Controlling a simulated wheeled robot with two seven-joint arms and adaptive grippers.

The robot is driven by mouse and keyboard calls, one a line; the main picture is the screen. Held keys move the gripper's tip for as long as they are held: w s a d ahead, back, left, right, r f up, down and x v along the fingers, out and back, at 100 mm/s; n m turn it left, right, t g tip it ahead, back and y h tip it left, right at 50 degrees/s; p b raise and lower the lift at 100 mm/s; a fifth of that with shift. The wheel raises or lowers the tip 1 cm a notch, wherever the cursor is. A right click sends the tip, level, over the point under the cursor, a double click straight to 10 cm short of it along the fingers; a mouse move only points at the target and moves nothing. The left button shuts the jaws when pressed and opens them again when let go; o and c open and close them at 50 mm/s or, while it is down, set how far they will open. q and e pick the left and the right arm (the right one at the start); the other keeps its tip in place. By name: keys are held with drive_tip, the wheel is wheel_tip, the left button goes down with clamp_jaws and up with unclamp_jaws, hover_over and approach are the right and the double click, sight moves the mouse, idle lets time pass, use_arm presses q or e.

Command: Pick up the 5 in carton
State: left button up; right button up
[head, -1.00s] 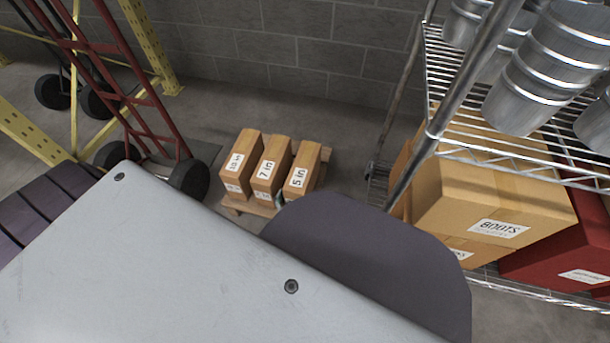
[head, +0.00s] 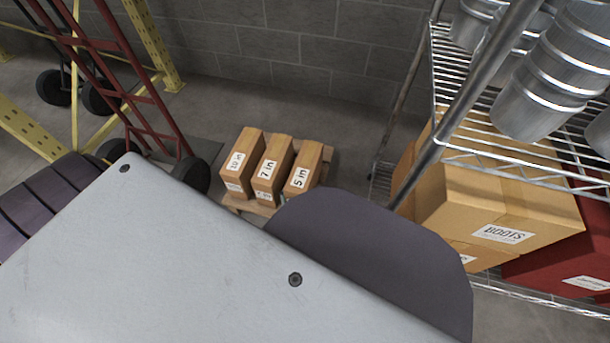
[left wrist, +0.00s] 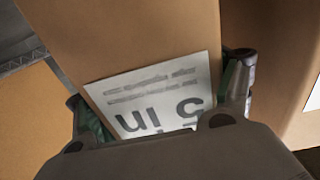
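The 5 in carton (head: 306,165) is the right one of three tan cartons on a low wooden pallet (head: 245,204) on the floor in the head view. Its lower front is partly hidden by a dark rounded shape. In the left wrist view the same carton (left wrist: 130,40) fills the middle, with its "5 in" label upside down. My left gripper (left wrist: 165,105) has one finger against each side of this carton, with no clear gap. The carton still appears to stand on the pallet. My right gripper is not in view.
The 7 in carton (head: 272,168) and 10 in carton (head: 242,158) stand left of it. A wire shelf (head: 480,150) with cardboard boxes (head: 500,195) and metal ducts is at right. A red hand truck (head: 135,105) stands at left. A block wall is behind.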

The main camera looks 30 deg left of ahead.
use_arm(q)
drive_tip(key=c, duration=1)
drive_tip(key=shift+w+r, duration=0.1)
drive_tip(key=c, duration=0.4)
drive_tip(key=shift+c, duration=0.2)
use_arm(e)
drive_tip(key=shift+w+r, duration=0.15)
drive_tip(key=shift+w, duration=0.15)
use_arm(q)
drive_tip(key=shift+r, duration=0.25)
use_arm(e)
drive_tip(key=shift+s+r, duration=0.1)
